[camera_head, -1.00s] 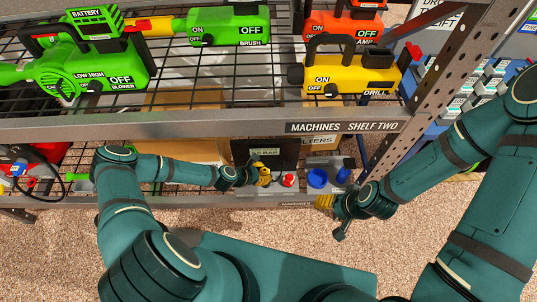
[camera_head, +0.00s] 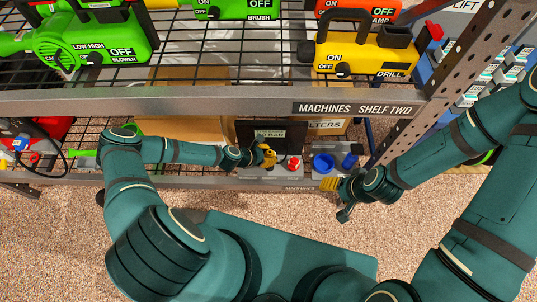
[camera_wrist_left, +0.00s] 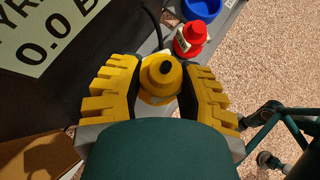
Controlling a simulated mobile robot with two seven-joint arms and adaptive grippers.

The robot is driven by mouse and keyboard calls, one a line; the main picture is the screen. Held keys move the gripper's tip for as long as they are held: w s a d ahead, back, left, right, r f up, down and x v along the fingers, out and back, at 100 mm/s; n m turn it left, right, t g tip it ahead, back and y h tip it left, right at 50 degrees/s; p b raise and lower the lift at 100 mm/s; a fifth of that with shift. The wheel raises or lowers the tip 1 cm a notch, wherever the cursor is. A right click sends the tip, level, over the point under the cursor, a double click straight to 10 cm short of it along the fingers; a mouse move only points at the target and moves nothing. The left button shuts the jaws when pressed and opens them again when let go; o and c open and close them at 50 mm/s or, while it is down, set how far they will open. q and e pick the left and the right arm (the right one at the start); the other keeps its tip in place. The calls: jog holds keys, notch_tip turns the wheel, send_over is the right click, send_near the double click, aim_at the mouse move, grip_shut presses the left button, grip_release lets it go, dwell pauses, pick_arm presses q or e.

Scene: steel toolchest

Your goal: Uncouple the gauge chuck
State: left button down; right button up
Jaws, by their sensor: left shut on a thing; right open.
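The gauge chuck (camera_wrist_left: 162,78) is a yellow round piece with a dark centre. It sits between the yellow fingers of my left gripper (camera_wrist_left: 161,92), which is shut on it. In the head view my left gripper (camera_head: 267,155) is at the lower shelf, in front of the dark gauge box (camera_head: 271,136). The gauge face (camera_wrist_left: 38,33), reading 0.0 BAR, is partly cut off in the left wrist view. What the chuck is coupled to is hidden below it. My right gripper (camera_head: 330,185) is open and empty, in front of the shelf edge to the right.
A red-capped piece (camera_wrist_left: 190,38) stands close beside the chuck, with a blue cup (camera_head: 323,163) further right. A dark hose (camera_wrist_left: 154,24) passes behind the chuck. The upper shelf edge (camera_head: 200,101) runs above my left forearm. The carpet in front is clear.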

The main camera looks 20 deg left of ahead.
pick_arm(q)
jog(key=shift+f+b, duration=0.6)
jog(key=shift+f, duration=0.9)
jog(key=shift+f, duration=1.55)
dwell(0.6)
jog(key=c, duration=0.5)
grip_release()
jog(key=shift+c, duration=0.2)
jog(key=shift+a+r, duration=0.1)
jog(key=v, duration=1.1)
jog(key=shift+s+a+r, duration=0.15)
jog(key=shift+s+r, duration=0.1)
jog(key=shift+s+a, duration=0.1)
